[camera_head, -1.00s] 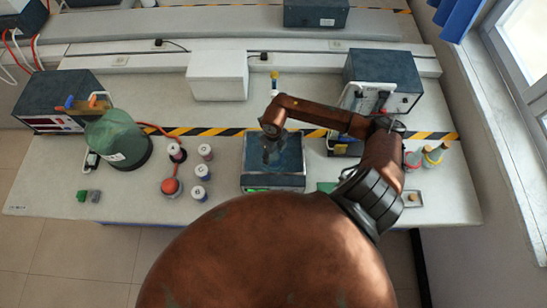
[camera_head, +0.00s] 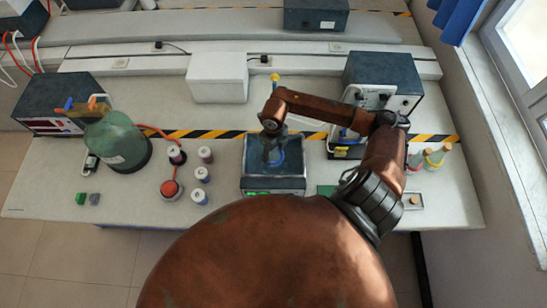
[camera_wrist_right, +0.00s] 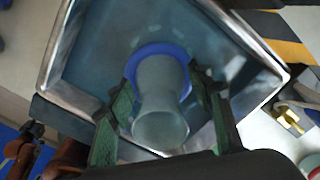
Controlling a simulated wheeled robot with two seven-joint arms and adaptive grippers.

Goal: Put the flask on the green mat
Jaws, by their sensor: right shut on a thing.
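The flask (camera_wrist_right: 160,92) is pale, see-through glass. In the right wrist view it stands between the green-padded fingers of my right gripper (camera_wrist_right: 163,84), which is shut on it. A blue ring (camera_wrist_right: 182,58) shows around its far end. In the head view my right gripper (camera_head: 271,150) hangs over a square device with a dark blue top (camera_head: 258,180), and hides most of the flask. I cannot tell whether the flask touches that top. The green mat (camera_head: 325,190) shows only as a small strip right of the device, partly behind my right arm. My left gripper is not in view.
Several capped bottles (camera_head: 202,174) and a red round-bottomed vessel (camera_head: 170,188) stand left of the device. A large green bottle (camera_head: 120,142) is farther left. Small stoppered flasks (camera_head: 436,158) and a small tray (camera_head: 418,199) are at the right. A white box (camera_head: 218,78) stands behind.

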